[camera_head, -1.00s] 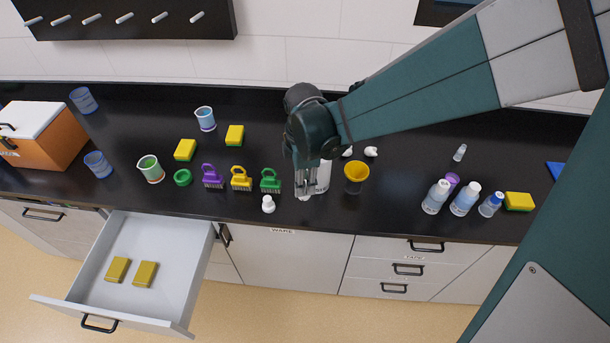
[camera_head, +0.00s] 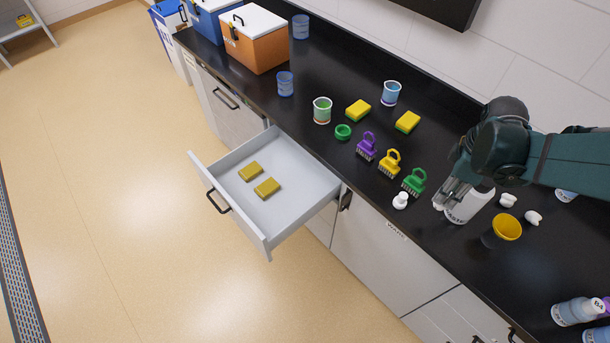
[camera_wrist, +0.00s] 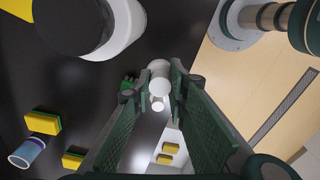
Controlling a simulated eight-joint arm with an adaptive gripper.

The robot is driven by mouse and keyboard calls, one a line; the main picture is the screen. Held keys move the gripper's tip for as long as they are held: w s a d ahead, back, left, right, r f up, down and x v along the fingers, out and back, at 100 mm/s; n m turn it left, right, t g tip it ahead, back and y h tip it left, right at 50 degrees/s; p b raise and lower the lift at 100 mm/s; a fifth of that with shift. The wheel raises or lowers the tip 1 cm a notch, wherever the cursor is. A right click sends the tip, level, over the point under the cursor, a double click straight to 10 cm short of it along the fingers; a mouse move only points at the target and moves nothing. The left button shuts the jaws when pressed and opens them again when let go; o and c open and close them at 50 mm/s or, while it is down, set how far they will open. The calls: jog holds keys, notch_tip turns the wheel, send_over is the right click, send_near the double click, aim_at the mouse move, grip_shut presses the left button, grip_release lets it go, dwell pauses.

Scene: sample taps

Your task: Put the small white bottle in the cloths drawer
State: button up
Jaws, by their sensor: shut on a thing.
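The open drawer (camera_head: 225,170) stands out from the cabinet to the left of my gripper. Two folded yellow-brown cloths (camera_head: 267,188) lie inside it, with bare floor around them. The drawer (camera_wrist: 148,165) also shows at the bottom of the wrist view.
Another small white piece (camera_head: 401,201) stands on the counter left of my gripper. The air above the drawer is clear.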

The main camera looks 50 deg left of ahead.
jog(key=w+a+r, duration=0.2)
jog(key=w+a, duration=0.6)
jog(key=a, duration=0.4)
jog(key=s+a+b, duration=0.3)
jog(key=s+a, duration=0.1)
jog(key=a, duration=0.7)
jog(key=s+a+b, duration=0.2)
jog(key=s+a, duration=0.1)
jog(key=a, duration=0.9)
jog(key=s+a+f+b, duration=0.2)
jog(key=s+f+b, duration=0.1)
jog(key=s+f, duration=0.5)
jog(key=s+a+f+n+b, duration=0.1)
jog(key=s+f+b, duration=0.3)
jog(key=s+f, duration=0.4)
jog(key=s+a+f+b, duration=0.2)
jog(key=s+f+b, duration=0.2)
jog(key=s+f, duration=0.5)
jog(key=shift+s+a, duration=0.3)
jog(key=shift+s, duration=0.9)
jog(key=shift+f, duration=0.1)
jog(key=shift+f+b, duration=1)
jog(key=shift+f, duration=2.05)
